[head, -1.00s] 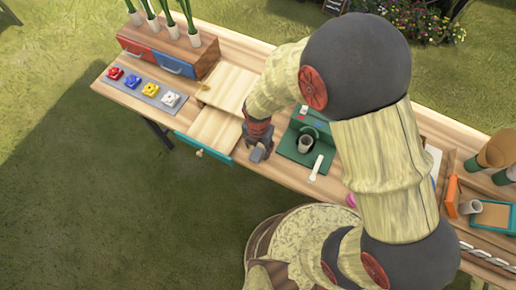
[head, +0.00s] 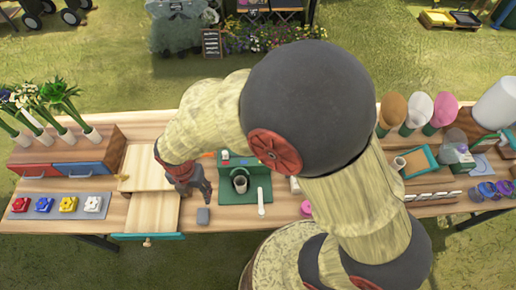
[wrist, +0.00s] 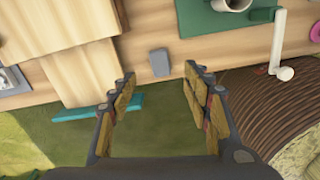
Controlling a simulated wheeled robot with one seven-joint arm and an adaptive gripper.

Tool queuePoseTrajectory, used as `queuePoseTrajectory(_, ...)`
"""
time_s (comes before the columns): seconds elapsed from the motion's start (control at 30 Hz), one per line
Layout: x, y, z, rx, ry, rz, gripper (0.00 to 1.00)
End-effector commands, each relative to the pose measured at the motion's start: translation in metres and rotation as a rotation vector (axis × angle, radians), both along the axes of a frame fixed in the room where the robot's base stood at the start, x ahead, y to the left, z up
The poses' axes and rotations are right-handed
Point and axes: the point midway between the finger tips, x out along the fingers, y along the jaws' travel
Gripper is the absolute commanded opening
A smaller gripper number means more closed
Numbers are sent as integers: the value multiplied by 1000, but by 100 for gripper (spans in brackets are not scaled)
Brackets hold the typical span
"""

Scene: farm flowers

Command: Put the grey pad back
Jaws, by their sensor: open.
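The grey pad (head: 203,215) is a small grey block on the wooden table near its front edge, just right of the pulled-out drawer with a teal front (head: 148,237). My gripper (head: 192,190) is above the table, a little behind the pad in the head view. In the wrist view the pad (wrist: 159,62) lies flat on the wood beyond the fingertips, centred between them. My gripper (wrist: 159,77) is open, with nothing between its fingers.
A green stand (head: 243,183) with a grey cup and white lever is right of the pad. A grey strip (head: 60,206) with several coloured knobs lies left of the drawer. A wooden box (head: 72,160) with red and blue drawer fronts stands behind it. Grass lies past the front edge.

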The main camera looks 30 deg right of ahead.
Motion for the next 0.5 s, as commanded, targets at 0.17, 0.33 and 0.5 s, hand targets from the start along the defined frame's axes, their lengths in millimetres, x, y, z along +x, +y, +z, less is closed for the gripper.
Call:
queuePoseTrajectory(0.17, 14, -45, 79, 75, -79, -499, 49)
queuePoseTrajectory(0.33, 6, -96, 148, 177, -136, -1048, 49)
queuePoseTrajectory(0.5, -20, -145, 204, 315, -175, -1589, 49)
